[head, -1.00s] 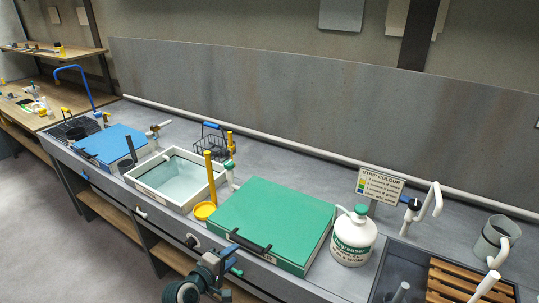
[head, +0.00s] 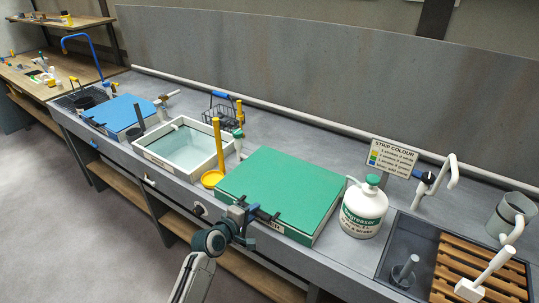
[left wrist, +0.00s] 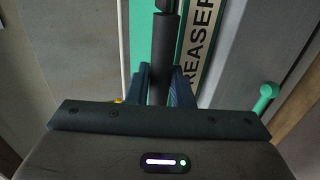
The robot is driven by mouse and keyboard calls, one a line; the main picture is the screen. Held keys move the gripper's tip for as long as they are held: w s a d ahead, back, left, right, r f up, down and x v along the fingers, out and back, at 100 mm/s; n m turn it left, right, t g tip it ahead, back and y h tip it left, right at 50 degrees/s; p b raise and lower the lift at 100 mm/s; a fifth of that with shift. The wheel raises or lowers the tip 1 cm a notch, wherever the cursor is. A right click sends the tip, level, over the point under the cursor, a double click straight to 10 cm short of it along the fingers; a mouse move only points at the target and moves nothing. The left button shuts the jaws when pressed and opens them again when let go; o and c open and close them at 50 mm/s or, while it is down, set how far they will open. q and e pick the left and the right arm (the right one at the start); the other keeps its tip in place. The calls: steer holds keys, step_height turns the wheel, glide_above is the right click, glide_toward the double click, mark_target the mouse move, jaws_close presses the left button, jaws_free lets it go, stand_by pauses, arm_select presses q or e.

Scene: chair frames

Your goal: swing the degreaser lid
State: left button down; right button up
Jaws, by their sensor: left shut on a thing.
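The degreaser tank's flat green lid (head: 282,189) lies closed on its pale box in the head view. A black bar handle (head: 265,216) runs along its front edge. My left gripper (head: 250,211) is at that handle, shut on it. In the left wrist view the dark handle (left wrist: 164,50) passes between the two blue fingers (left wrist: 162,88), with the label reading "REASER" (left wrist: 200,40) beside it. My right gripper is not in view.
A white degreaser bottle (head: 363,208) stands right of the lid, near a sink with a wooden slatted rack (head: 470,270). An open water tank (head: 180,148), a yellow upright handle (head: 217,145) and a blue-lidded tank (head: 122,115) are to the left.

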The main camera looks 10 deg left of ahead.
arm_select(q)
steer(key=r+p, duration=0.4)
steer(key=r, duration=0.1)
steer(key=w+r+p, duration=0.1)
steer(key=r+p, duration=0.1)
steer(key=r, duration=0.1)
steer(key=shift+d+p, duration=0.15)
steer(key=shift+p, duration=0.2)
steer(key=shift+f, duration=0.1)
steer(key=shift+w+r+p, duration=0.15)
steer(key=shift+r+p, duration=0.25)
steer(key=shift+r, duration=0.15)
step_height(320, 180, up, 6)
steer(key=w+d+p, duration=0.1)
steer(key=w+p, duration=0.1)
steer(key=p, duration=0.1)
steer(key=shift+w+r, duration=0.2)
steer(key=shift+w, duration=0.2)
